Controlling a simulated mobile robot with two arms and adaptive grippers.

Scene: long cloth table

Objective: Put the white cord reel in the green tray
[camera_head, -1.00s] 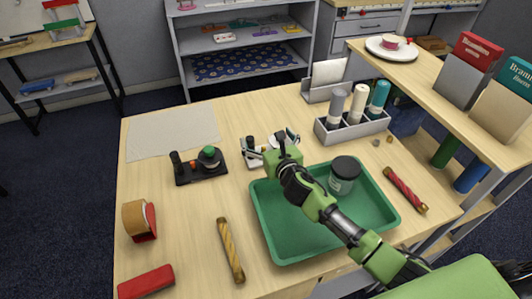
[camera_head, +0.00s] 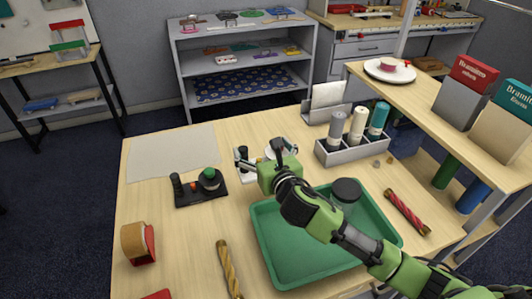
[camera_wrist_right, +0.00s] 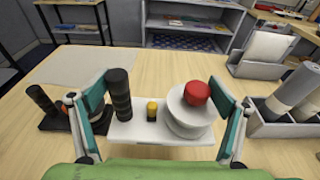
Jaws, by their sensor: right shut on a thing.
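The white cord reel (camera_head: 270,154) is a white base with a black post, a small yellow part and a white spool topped by a red knob. It shows best in the right wrist view (camera_wrist_right: 150,131), between the teal fingers. My right gripper (camera_head: 266,152) is shut on it, with a finger at each end, also in the right wrist view (camera_wrist_right: 160,102). The gripper hides much of it in the head view. The green tray (camera_head: 276,262) lies nearer me, below my right arm. My left gripper is not in view.
A dark-lidded jar (camera_head: 346,190) is at the tray, partly behind my arm. A black reel with a green top (camera_head: 209,179) stands left. The tray's left part is clear.

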